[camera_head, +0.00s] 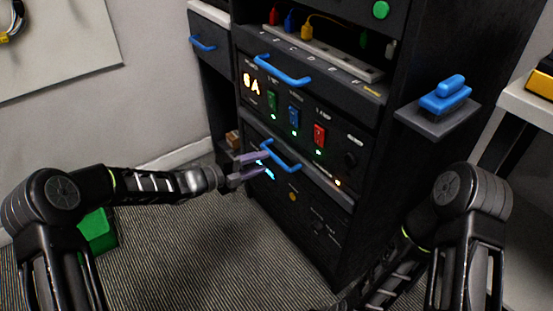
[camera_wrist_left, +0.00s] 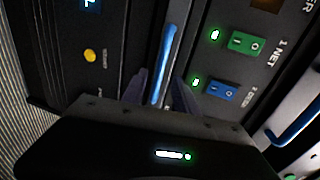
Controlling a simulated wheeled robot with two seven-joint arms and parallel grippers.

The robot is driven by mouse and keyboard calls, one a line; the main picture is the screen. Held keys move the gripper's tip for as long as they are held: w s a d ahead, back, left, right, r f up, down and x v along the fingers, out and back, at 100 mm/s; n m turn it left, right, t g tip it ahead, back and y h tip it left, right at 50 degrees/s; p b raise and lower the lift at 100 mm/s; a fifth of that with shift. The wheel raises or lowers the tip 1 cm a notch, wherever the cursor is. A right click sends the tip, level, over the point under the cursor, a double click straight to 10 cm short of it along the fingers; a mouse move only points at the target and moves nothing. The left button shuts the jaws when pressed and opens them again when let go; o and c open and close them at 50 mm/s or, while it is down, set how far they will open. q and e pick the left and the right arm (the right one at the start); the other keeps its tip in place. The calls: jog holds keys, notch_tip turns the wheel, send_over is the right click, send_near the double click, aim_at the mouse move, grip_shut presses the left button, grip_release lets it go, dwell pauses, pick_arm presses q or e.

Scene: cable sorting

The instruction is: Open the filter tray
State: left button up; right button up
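A dark rack cabinet holds a lower front with a blue bar handle (camera_head: 280,156), under the panel of coloured switches. I cannot read a label naming the filter tray; this lower front looks closed. My left gripper (camera_head: 262,164) is at the left part of this handle, with its two purple-grey fingers apart. In the left wrist view the blue handle (camera_wrist_left: 166,60) runs lengthwise between the finger directions, and the fingers (camera_wrist_left: 161,92) stand on either side of it, not visibly closed on it. My right arm is at the lower right; its gripper is out of view.
An upper drawer with a blue handle (camera_head: 282,72) and a power strip with plugs (camera_head: 320,48) is above the switch panel. A grey side shelf carries a blue handled block (camera_head: 446,95). A green box (camera_head: 97,230) is on the floor at left. Carpet before the cabinet is clear.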

aim_at(276, 156)
pick_arm(q)
jog(key=b+x, duration=0.1)
jog(key=x, duration=0.5)
jog(key=shift+d, duration=0.1)
grip_shut()
dwell(1.3)
